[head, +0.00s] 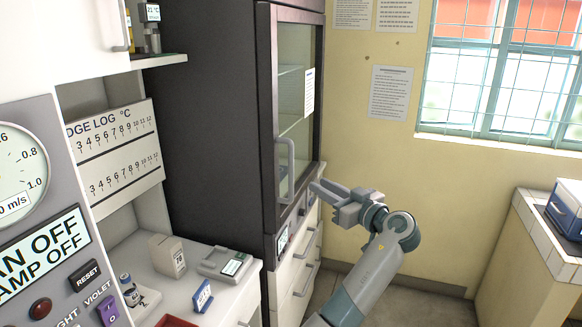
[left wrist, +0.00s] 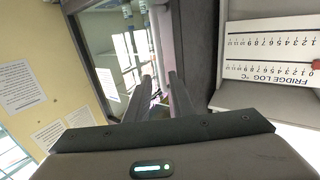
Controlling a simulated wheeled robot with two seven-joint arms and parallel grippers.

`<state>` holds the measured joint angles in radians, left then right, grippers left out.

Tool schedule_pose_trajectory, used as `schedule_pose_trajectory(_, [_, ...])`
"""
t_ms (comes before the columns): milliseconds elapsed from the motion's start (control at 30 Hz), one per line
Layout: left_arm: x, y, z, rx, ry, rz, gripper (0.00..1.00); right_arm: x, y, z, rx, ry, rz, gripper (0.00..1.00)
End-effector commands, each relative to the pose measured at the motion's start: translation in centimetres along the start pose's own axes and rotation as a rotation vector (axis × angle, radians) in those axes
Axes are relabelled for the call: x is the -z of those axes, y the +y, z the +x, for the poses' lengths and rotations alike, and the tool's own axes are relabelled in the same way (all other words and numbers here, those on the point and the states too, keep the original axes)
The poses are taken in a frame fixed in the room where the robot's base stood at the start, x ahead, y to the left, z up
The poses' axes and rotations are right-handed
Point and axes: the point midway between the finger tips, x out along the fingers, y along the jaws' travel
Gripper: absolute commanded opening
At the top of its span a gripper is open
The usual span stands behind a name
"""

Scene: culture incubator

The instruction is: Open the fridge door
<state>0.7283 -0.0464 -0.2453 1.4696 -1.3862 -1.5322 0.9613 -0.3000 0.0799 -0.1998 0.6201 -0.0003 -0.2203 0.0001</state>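The fridge is a tall dark cabinet (head: 212,130) with a glass door (head: 297,105) in a dark frame, and the door looks shut. A pale vertical bar handle (head: 290,168) is on the lower left part of the door. My left gripper (head: 317,189) is just right of the handle in the head view, its fingers pointing left toward the door. In the left wrist view its two fingers (left wrist: 159,82) are apart, with the glass door (left wrist: 108,50) beyond them. I cannot tell whether they touch the handle. My right gripper is not in view.
White drawers (head: 300,265) are below the door. A bench (head: 225,295) with a box (head: 167,256) and a small device (head: 225,263) stands at left. A tiled counter (head: 535,240) is at far right. The floor between is clear apart from my arm.

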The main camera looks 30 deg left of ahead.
Motion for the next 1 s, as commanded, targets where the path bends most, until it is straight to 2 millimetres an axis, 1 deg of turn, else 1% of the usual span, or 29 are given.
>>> schedule_pose_trajectory(33, [0.4, 0.0, 0.8, 0.002, 0.002, 0.003, 0.22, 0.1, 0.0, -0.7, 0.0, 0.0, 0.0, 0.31])
schedule_pose_trajectory(600, [0.4, 0.0, 10.9, 0.002, 0.002, 0.005, 0.22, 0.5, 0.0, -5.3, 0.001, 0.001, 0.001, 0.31])
schedule_pose_trajectory(700, [0.3, 0.0, 12.4, 0.001, 0.001, 0.004, 0.22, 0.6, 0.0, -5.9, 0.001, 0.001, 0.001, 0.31])
schedule_pose_trajectory(800, [0.2, 0.0, 13.4, 0.001, 0.001, 0.003, 0.22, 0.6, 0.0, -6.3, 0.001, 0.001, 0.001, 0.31])
schedule_pose_trajectory(1000, [0.1, 0.0, 14.5, 0.0, 0.001, 0.001, 0.22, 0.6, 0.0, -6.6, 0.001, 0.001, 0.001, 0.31])
